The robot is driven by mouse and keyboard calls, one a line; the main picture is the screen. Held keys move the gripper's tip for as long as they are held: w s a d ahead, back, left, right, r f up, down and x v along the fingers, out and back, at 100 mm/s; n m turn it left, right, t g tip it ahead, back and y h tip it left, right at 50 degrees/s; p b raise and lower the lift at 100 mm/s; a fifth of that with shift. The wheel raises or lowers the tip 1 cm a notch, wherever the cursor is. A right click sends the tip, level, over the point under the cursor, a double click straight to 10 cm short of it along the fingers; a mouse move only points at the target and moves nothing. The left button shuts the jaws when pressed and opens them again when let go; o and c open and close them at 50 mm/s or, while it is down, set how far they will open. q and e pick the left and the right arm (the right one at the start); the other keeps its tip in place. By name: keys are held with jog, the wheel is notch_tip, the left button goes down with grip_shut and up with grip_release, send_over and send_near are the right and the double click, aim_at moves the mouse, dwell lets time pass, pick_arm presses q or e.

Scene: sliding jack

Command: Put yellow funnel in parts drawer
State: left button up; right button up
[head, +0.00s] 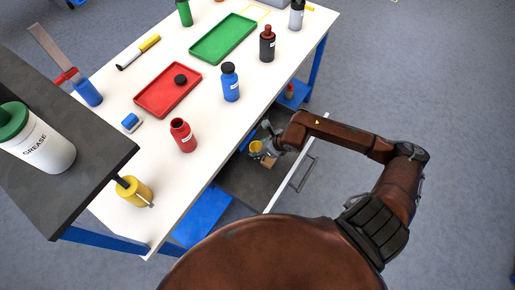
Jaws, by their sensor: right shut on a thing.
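The yellow funnel (256,147) is small in the head view, beside the table's right edge. My right gripper (265,146) is shut on it, with the arm reaching in from the right. The parts drawer (246,183) is pulled out from under the table, and its grey floor shows. The funnel appears over the far part of the drawer; whether it touches the drawer is too small to tell. My left gripper is not in view.
A small tan block (269,161) shows by the gripper in the drawer area. The drawer's pale front (291,168) and handle (303,174) lie to the right. A red bottle (183,136) and blue bottle (230,83) stand on the white table (205,112). The drawer's near part looks bare.

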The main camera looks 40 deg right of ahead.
jog(key=shift+f, duration=0.15)
jog(key=o, duration=1)
jog(key=shift+o, duration=0.2)
jog(key=shift+r, duration=0.3)
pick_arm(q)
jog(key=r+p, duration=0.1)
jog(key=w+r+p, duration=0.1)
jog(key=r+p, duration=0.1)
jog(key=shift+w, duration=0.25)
pick_arm(e)
jog(key=v, duration=1.1)
jog(key=shift+s+r, duration=0.2)
jog(key=shift+r, duration=0.15)
jog(key=shift+d, duration=0.1)
